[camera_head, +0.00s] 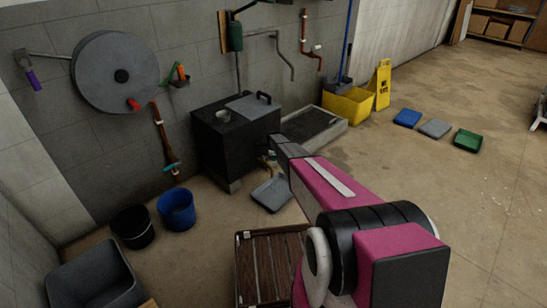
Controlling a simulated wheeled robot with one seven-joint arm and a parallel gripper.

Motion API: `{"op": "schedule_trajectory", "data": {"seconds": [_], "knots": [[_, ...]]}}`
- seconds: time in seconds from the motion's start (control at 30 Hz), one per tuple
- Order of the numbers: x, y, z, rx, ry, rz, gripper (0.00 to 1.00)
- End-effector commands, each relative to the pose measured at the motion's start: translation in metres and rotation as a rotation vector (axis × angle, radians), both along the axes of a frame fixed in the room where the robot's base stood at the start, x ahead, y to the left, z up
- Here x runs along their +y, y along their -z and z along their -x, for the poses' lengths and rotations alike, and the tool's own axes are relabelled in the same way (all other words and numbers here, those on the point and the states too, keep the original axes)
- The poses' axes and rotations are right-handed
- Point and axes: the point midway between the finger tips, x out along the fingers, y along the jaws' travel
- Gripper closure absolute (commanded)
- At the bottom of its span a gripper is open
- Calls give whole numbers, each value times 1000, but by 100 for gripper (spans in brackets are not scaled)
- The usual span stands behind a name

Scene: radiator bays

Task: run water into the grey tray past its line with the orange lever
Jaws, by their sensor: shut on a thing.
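A grey tray (264,195) lies on the floor in front of the black box (218,150), below my forearm. My arm covers part of its right side. My gripper (271,157) is at the front right side of the black box, low down and above the tray. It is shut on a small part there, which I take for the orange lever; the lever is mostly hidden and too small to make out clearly. I cannot see the water level or the line in the tray.
A slatted wooden pallet (262,268) lies below my arm. A blue bucket (177,209) and a black bucket (132,227) stand left. Blue (407,118), second grey (435,128) and green (467,140) trays lie right. A yellow mop bucket (348,105) stands behind. Right floor is open.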

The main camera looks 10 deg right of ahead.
Motion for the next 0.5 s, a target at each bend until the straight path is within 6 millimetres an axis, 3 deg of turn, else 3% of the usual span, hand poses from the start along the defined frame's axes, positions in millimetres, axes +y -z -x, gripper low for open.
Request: {"op": "schedule_trajectory", "data": {"seconds": [0.5], "knots": [[1,-1,2,0,34,-1,100]]}}
